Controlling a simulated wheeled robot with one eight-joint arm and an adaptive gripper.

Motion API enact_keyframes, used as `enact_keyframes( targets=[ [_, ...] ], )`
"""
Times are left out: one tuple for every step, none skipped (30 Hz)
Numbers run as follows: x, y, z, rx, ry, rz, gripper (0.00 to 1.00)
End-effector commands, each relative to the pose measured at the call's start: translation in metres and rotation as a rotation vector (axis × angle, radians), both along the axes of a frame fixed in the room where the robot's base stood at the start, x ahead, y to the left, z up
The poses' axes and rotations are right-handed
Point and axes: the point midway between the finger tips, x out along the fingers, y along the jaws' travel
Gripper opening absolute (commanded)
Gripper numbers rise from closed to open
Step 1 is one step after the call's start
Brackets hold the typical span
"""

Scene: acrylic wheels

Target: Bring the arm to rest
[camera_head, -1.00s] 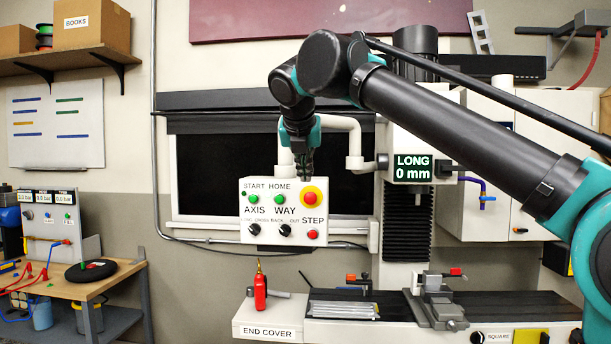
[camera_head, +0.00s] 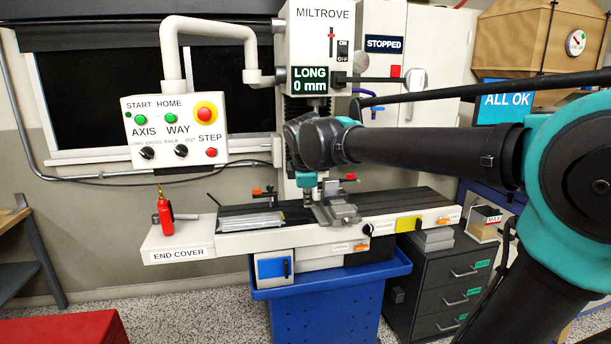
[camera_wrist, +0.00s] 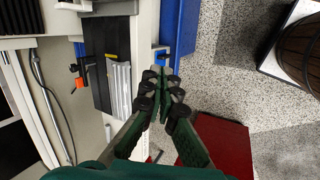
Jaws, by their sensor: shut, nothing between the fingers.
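My arm reaches in from the right side of the head view, and its wrist is in front of the milling machine's column. My gripper (camera_wrist: 165,82) shows in the wrist view with its two dark fingers together and nothing between them. In the head view the gripper points down over the machine table (camera_head: 400,205), and its fingertips are hard to make out there. The control panel (camera_head: 175,130) hangs at the left, apart from the arm. The display on the machine reads LONG 0 mm, and a sign reads STOPPED.
A vise (camera_head: 335,208) stands on the machine table near the gripper. A red oil bottle (camera_head: 165,215) stands on the end cover at the left. A dark drawer cabinet (camera_head: 440,285) is at the right. A barrel (camera_wrist: 300,55) shows in the wrist view.

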Motion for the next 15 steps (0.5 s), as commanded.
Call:
enact_keyframes(
  targets=[
    [-0.007,-0.026,-0.027,0.057,0.012,-0.120,0.00],
    [-0.013,-0.039,-0.042,0.096,0.019,-0.194,0.00],
    [-0.021,-0.056,-0.062,0.146,0.027,-0.293,0.00],
    [-0.029,-0.069,-0.077,0.184,0.033,-0.368,0.00],
    [-0.037,-0.081,-0.092,0.223,0.040,-0.443,0.00],
    [-0.049,-0.097,-0.112,0.272,0.047,-0.544,0.00],
    [-0.059,-0.108,-0.127,0.310,0.053,-0.621,0.00],
    [-0.069,-0.118,-0.141,0.347,0.056,-0.697,0.00],
    [-0.085,-0.131,-0.160,0.397,0.062,-0.798,0.00],
    [-0.096,-0.141,-0.173,0.433,0.066,-0.872,0.00],
    [-0.107,-0.149,-0.186,0.468,0.069,-0.943,0.00],
    [-0.122,-0.158,-0.201,0.512,0.072,-1.032,0.00],
    [-0.133,-0.164,-0.212,0.543,0.075,-1.096,0.00],
    [-0.144,-0.169,-0.221,0.571,0.076,-1.153,0.00],
    [-0.157,-0.174,-0.232,0.605,0.079,-1.223,0.00]
  ],
)
